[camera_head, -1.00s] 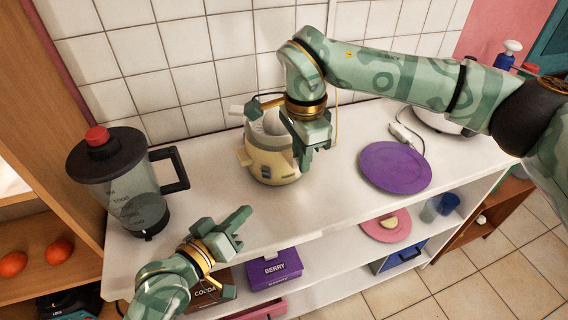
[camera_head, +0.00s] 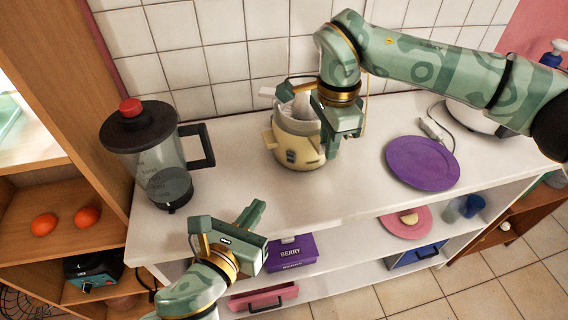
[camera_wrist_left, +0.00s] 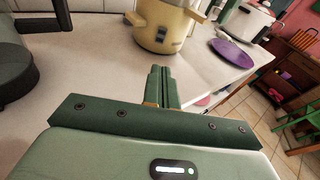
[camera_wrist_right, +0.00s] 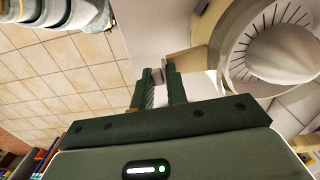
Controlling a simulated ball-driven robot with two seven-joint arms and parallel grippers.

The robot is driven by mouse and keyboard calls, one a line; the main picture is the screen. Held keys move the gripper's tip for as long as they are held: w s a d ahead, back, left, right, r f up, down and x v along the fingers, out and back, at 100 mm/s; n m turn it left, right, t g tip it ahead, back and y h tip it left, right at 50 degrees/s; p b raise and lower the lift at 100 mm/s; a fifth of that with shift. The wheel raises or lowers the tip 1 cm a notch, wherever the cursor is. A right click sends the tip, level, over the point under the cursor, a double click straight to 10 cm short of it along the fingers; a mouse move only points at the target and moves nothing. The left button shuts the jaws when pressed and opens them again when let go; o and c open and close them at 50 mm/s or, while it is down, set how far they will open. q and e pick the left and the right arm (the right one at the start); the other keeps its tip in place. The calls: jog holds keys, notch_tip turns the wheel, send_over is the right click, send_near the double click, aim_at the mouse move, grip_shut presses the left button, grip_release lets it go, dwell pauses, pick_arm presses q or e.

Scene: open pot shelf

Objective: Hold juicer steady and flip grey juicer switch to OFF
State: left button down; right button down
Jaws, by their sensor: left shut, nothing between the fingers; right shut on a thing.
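The cream and yellow juicer (camera_head: 297,150) stands upright on the white counter, its ribbed cone top visible in the right wrist view (camera_wrist_right: 285,52). In the left wrist view, its front (camera_wrist_left: 165,22) shows a small dark switch panel (camera_wrist_left: 162,35); I cannot tell the switch's position. My right gripper (camera_head: 340,150) is shut on the juicer at its right side; its fingers (camera_wrist_right: 160,72) hide the gripped part. My left gripper (camera_head: 256,208) is shut and empty, in front of and left of the juicer, apart from it. Its fingers (camera_wrist_left: 160,72) point towards the juicer.
A blender jug (camera_head: 160,160) with a dark lid stands at the counter's left. The counter in front of the juicer is clear. A purple BERRY box (camera_head: 291,252) sits on the shelf below.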

aim_at(290, 156)
pick_arm(q)
jog(key=shift+m, duration=0.3)
jog(key=x, duration=1.3)
jog(key=shift+w+r, duration=0.1)
jog(key=shift+r, duration=0.3)
jog(key=shift+w+d, duration=0.1)
jog(key=shift+w, duration=0.3)
